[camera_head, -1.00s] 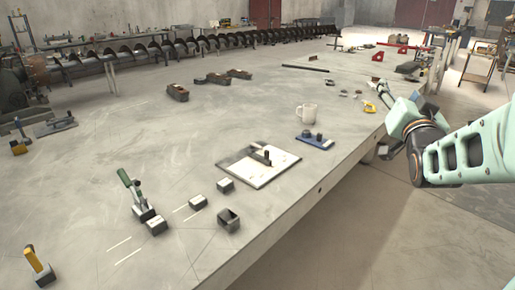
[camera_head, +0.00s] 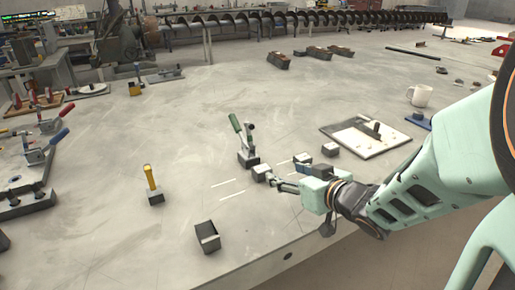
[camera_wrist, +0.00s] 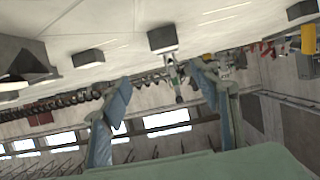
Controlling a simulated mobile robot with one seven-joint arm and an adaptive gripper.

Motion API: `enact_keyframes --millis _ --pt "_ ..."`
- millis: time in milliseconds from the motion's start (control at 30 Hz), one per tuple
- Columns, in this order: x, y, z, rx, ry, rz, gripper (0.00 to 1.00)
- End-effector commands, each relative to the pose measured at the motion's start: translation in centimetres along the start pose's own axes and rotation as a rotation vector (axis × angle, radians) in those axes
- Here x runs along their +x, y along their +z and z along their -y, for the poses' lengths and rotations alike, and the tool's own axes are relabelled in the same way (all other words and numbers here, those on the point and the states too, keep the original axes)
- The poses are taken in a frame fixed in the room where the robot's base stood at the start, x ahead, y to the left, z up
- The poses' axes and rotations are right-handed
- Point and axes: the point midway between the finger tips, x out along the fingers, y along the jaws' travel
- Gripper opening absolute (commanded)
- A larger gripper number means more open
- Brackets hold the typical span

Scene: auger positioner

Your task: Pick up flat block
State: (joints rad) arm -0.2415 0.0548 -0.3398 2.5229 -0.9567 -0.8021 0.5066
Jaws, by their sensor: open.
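Several small grey blocks lie near the table's front edge; I cannot tell which is the flat block. One block (camera_head: 262,172) is just beyond my gripper (camera_head: 284,187), another block (camera_head: 302,158) is behind it, and a third block (camera_head: 330,149) is farther right. My gripper is low over the table, coming from the right, with no block between its fingers. In the tilted wrist view my gripper (camera_wrist: 163,96) shows its two fingers spread apart.
A green-handled toggle clamp (camera_head: 241,136) stands beside the nearest block. A yellow-handled tool (camera_head: 151,181) and an open box (camera_head: 207,238) are to the left. A pale plate (camera_head: 365,146) and a mug (camera_head: 420,96) are to the right.

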Motion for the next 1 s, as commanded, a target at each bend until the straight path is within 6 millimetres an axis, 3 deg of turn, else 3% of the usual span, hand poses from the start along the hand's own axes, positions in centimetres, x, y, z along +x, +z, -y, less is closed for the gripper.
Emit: enact_keyframes --millis 400,567,800,1000 --pt "5.2 0.8 0.7 -0.008 -0.017 0.011 0.56" --pt "6.3 0.8 0.8 -0.007 -0.016 0.009 0.56" --pt "9.8 1.2 1.1 -0.010 -0.016 0.010 0.56" --pt "10.9 1.0 1.1 -0.007 -0.013 0.009 0.56"
